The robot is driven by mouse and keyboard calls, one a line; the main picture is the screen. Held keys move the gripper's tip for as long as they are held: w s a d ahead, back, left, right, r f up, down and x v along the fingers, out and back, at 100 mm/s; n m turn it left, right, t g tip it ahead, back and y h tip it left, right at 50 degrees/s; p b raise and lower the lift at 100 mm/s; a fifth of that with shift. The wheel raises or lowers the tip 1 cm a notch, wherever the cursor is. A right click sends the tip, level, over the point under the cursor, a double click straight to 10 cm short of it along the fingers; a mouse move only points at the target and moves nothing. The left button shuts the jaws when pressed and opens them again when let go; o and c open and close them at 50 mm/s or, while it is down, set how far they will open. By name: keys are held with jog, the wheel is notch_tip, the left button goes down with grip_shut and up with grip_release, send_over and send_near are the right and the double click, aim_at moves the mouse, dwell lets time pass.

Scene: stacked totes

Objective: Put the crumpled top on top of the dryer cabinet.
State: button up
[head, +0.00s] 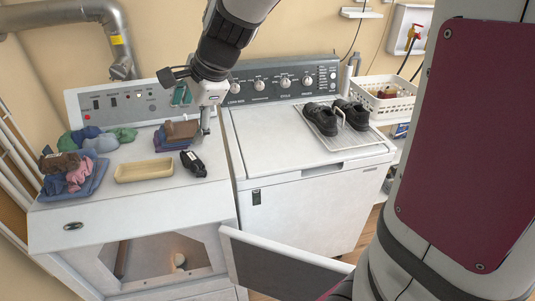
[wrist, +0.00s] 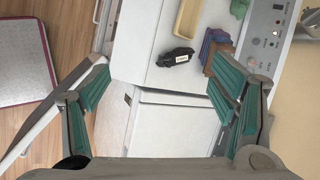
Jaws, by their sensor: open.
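The dryer cabinet (head: 110,215) is the white machine at left in the head view, with its front door (head: 285,268) swung open. Its top also shows in the wrist view (wrist: 140,50). Crumpled blue, grey and green cloths (head: 100,140) lie at the back left of that top. A blue tray (head: 72,193) there holds crumpled brown, pink and blue cloths (head: 75,172). I cannot tell which piece is the crumpled top. My gripper (head: 207,112) is open and empty, above the back right of the cabinet; its spread fingers show in the wrist view (wrist: 165,98).
A cream tray (head: 145,170), a folded brown-and-blue stack (head: 178,135) and a black bundle with a white label (head: 193,163) sit on the cabinet top. The washer (head: 290,140) at right carries black shoes (head: 335,118) on a rack. A white basket (head: 385,98) stands beyond.

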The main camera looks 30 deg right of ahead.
jog(key=s+d+r+n+h, duration=0.1)
jog(key=s+d+r+n, duration=0.1)
jog(key=s+n, duration=0.7)
jog(key=s+d+r+n+h, duration=0.1)
jog(key=s+d+n+h, duration=0.1)
jog(key=s+n, duration=0.6)
jog(key=s, duration=0.7)
jog(key=shift+s+r+n, duration=0.25)
jog(key=shift+r+n, duration=0.15)
jog(key=shift+d, duration=0.1)
